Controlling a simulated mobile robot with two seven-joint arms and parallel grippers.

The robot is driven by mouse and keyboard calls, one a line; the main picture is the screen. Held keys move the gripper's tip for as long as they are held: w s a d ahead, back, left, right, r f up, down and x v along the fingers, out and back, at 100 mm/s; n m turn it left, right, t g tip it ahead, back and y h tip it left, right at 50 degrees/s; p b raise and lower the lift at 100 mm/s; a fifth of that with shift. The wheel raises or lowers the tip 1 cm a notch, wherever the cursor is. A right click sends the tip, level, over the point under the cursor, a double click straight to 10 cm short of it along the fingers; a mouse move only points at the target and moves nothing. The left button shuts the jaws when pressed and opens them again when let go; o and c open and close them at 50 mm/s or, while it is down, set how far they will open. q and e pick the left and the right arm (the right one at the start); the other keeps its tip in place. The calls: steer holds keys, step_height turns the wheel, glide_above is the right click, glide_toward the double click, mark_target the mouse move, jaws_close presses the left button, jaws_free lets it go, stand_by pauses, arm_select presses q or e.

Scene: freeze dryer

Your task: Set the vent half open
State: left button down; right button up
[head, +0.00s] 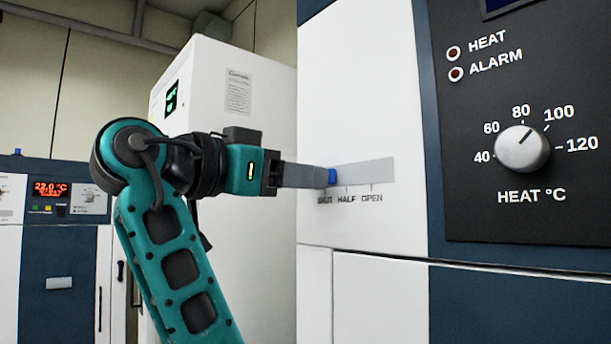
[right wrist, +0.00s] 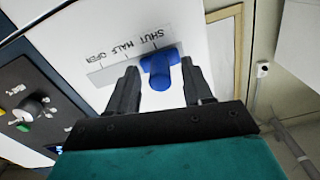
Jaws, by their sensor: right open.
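The vent is a flat grey strip (head: 368,171) on a white panel, with marks labelled SHUT, HALF and OPEN from left to right. Its blue slider knob (head: 332,176) stands at the SHUT end. In the right wrist view the labels appear upside down, and the blue knob (right wrist: 160,72) is by the SHUT mark. My right gripper (head: 326,177) reaches in from the left at the knob. In the right wrist view its fingers (right wrist: 161,80) are open, one on each side of the knob, with gaps visible. My left gripper is out of view.
A dark panel with a HEAT dial (head: 522,149) and two lamps is right of the vent. A white cabinet (head: 240,100) stands behind my arm. Another unit with a red display (head: 52,189) is at far left. The panel right of the knob is clear.

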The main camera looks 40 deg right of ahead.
steer(key=shift+d, duration=0.15)
stand_by(0.3)
jaws_close()
stand_by(0.5)
